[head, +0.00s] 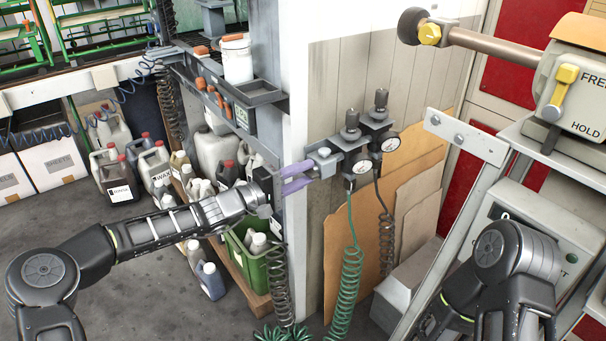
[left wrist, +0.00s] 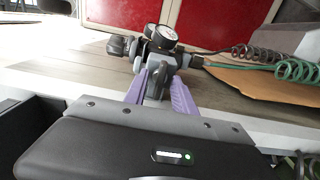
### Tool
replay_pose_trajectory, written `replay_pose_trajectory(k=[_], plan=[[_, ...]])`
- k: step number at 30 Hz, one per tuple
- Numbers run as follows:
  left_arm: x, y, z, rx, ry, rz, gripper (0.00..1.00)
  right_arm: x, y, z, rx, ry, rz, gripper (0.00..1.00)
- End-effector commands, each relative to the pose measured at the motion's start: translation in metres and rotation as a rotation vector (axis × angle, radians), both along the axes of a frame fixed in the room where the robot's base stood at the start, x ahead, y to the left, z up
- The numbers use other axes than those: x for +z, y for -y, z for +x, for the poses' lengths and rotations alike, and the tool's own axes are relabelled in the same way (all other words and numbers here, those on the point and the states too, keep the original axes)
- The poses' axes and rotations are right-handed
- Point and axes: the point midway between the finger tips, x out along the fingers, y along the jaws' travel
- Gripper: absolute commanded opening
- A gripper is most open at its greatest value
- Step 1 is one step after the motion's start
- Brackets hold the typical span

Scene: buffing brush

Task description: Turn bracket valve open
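The bracket valve (head: 324,158) is a grey block on the wall bracket, joined to regulators with black knobs and round gauges. In the left wrist view its grey handle (left wrist: 158,80) stands between my two purple fingers. My left gripper (head: 298,177) is at the valve's left side, fingers parted around the handle. It also shows in the left wrist view (left wrist: 161,92), with a gap beside the handle; contact is hard to tell. My right arm is at the lower right of the head view, and its fingers are out of view.
A gauge (head: 362,167) and a green coiled hose (head: 347,275) hang by the valve. A shelf post stands left of it. A machine with a yellow lever (head: 562,90) stands right.

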Motion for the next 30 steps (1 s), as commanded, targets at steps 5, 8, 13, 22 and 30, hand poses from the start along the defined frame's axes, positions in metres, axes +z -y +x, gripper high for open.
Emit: replay_pose_trajectory(k=[5, 8, 13, 22, 30], plan=[[0.0000, -0.0002, -0.0003, 0.000, 0.000, 0.000, 0.24, 0.0000, 0.0000, 0.0000, 0.000, 0.000, 0.000, 0.36], [0.0000, -0.0003, -0.0003, 0.000, 0.000, 0.000, 0.16, 0.0000, 0.0000, 0.0000, 0.000, 0.000, 0.000, 0.36], [-0.0001, -0.0002, -0.0004, 0.000, 0.000, 0.000, 0.02, 0.0000, 0.0000, 0.0000, 0.000, 0.000, 0.000, 0.36], [-0.0004, -0.0002, -0.0005, -0.001, 0.000, 0.000, 0.00, 0.0000, 0.0000, 0.0000, 0.000, 0.000, 0.000, 0.36], [-0.0005, -0.0002, -0.0006, -0.001, -0.019, -0.013, 0.00, -0.0001, 0.0000, 0.0000, 0.000, 0.000, 0.000, 0.36]])
